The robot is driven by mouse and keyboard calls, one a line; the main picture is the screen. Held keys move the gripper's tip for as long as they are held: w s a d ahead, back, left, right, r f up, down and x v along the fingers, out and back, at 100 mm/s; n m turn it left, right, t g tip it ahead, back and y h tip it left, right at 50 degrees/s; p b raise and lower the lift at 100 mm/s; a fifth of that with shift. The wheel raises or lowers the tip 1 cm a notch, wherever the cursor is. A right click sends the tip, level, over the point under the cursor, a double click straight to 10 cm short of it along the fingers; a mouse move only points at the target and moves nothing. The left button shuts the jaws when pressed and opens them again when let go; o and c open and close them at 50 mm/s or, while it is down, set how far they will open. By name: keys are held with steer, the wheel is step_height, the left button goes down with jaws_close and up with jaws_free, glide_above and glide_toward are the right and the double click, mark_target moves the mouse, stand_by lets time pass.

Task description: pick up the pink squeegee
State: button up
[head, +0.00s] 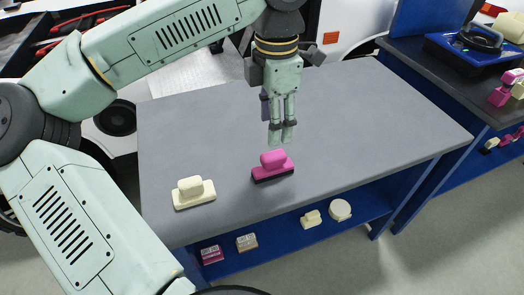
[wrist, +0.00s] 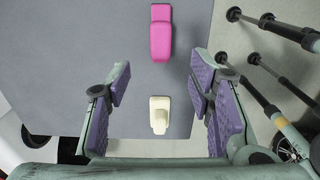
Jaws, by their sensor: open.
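The pink squeegee (head: 273,166) lies on the grey tabletop, near its front edge, with a dark strip along its front underside. In the wrist view the pink squeegee (wrist: 161,32) is at the top middle, beyond the fingertips. My gripper (head: 282,134) hangs above the table, pointing down, just above and behind the pink squeegee in the head view. In the wrist view my gripper (wrist: 160,82) has its purple-padded fingers wide apart with nothing held between them. Whether it is directly over the squeegee is hard to tell.
A cream squeegee (head: 193,192) lies left of the pink one and shows between the fingers in the wrist view (wrist: 160,113). The grey table (head: 360,110) is otherwise clear. Small items sit on the blue shelf (head: 282,238) below. A second bench (head: 425,60) stands at right.

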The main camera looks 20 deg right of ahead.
glide_above(274, 154)
steer(key=f, duration=0.4)
steer(key=shift+s+a, duration=0.2)
steer(key=shift+a, duration=0.05)
steer(key=shift+w+d+f+p, duration=0.1)
steer(key=shift+f+p, duration=0.4)
steer(key=shift+f, duration=1.05)
steer(key=shift+w+d+f+p, duration=0.1)
steer(key=shift+f+p, duration=0.35)
steer(key=shift+f, duration=1.1)
steer(key=shift+c, duration=0.3)
jaws_close()
